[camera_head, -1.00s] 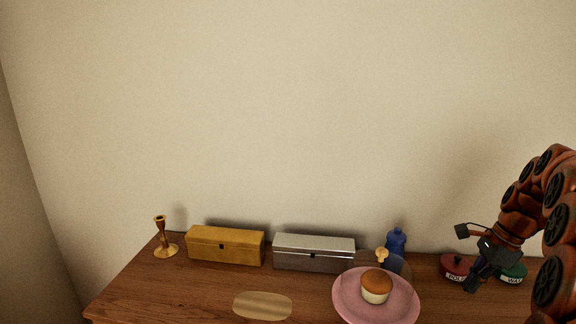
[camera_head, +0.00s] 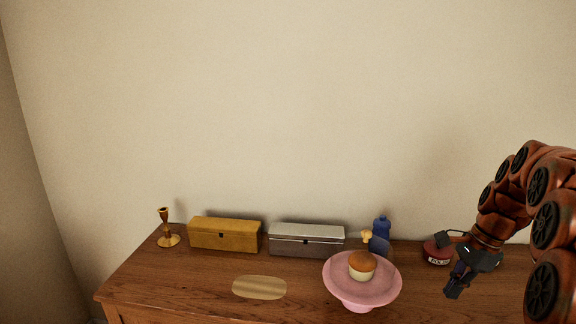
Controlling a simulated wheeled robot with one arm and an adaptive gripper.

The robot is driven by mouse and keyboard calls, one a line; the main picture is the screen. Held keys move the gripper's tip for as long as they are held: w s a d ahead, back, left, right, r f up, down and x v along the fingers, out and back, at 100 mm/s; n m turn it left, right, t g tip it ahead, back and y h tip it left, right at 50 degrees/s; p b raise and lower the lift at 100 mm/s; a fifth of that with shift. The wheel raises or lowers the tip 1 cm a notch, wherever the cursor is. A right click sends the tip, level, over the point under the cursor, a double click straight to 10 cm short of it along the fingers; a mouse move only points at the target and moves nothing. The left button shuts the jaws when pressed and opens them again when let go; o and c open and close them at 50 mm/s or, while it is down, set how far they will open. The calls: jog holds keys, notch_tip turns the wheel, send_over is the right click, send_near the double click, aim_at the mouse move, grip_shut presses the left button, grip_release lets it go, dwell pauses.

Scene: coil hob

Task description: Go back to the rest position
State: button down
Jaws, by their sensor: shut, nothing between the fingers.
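My gripper (camera_head: 455,287) is at the right of the camera_head view, fingers pointing down and to the left. It is shut and empty. It appears in front of the wooden top's right part, right of the pink cake stand (camera_head: 340,284); its height above the wood is hard to tell. My arm bends in from the right edge.
A cupcake (camera_head: 362,262) sits on the stand. A knobbed clear lid (camera_head: 381,247) and a blue bottle (camera_head: 382,228) are behind it. A red tin (camera_head: 437,254) is close to my gripper. Gold box (camera_head: 226,235), silver box (camera_head: 306,240) and candlestick (camera_head: 167,229) line the back left.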

jog(key=s+a+r+n, duration=0.1)
jog(key=s+a+n, duration=0.45)
jog(key=a, duration=0.35)
jog(key=s+a+f+n+g+h, duration=0.1)
jog(key=s+a+n, duration=0.4)
jog(key=s, duration=0.6)
jog(key=s+a+f+n+g+h+p, duration=0.1)
jog(key=s+a+n, duration=0.5)
jog(key=s, duration=0.6)
jog(key=shift+a+f+n+h, duration=0.25)
jog(key=shift+f+n+h, duration=0.35)
jog(key=shift+f+n, duration=0.3)
jog(key=shift+s, duration=0.1)
